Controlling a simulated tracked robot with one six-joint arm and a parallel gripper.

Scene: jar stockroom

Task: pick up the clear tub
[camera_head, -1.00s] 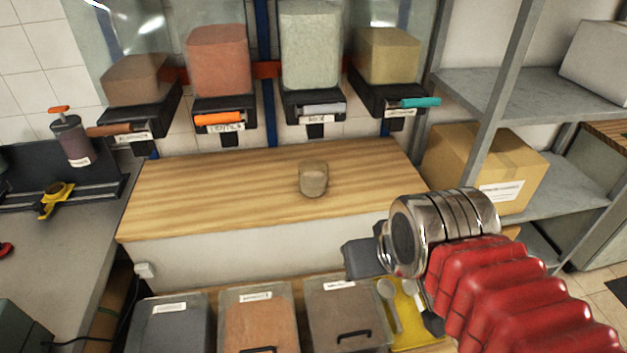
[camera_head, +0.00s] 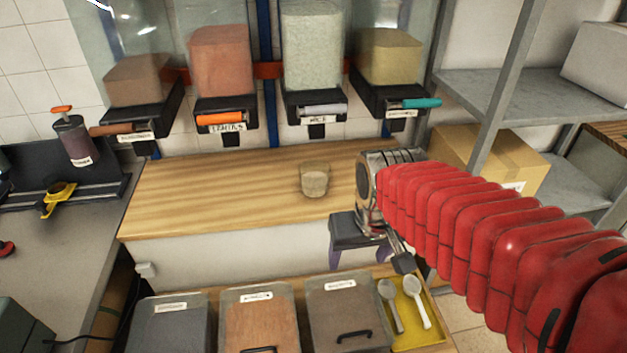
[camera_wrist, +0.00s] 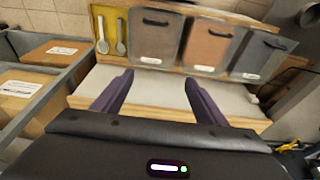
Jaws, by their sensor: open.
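A small tub (camera_head: 315,181), see-through with beige-brown contents as far as I can tell, stands upright on the wooden counter, right of its middle. It is the only thing on the counter top. My gripper (camera_head: 362,258) is in front of the counter, to the right of the tub and nearer to the camera, apart from it. Its purple fingers point down. In the wrist view my gripper (camera_wrist: 159,79) has its two fingers wide apart with nothing between them. I cannot make out the tub in the wrist view.
Several hoppers, one labelled rice (camera_head: 313,60), hang above the counter (camera_head: 200,195). Lidded bins (camera_head: 258,320) and a yellow tray (camera_head: 432,326) with two scoops stand in front. Metal shelves with a cardboard box (camera_head: 490,155) are on the right. The counter's left side is clear.

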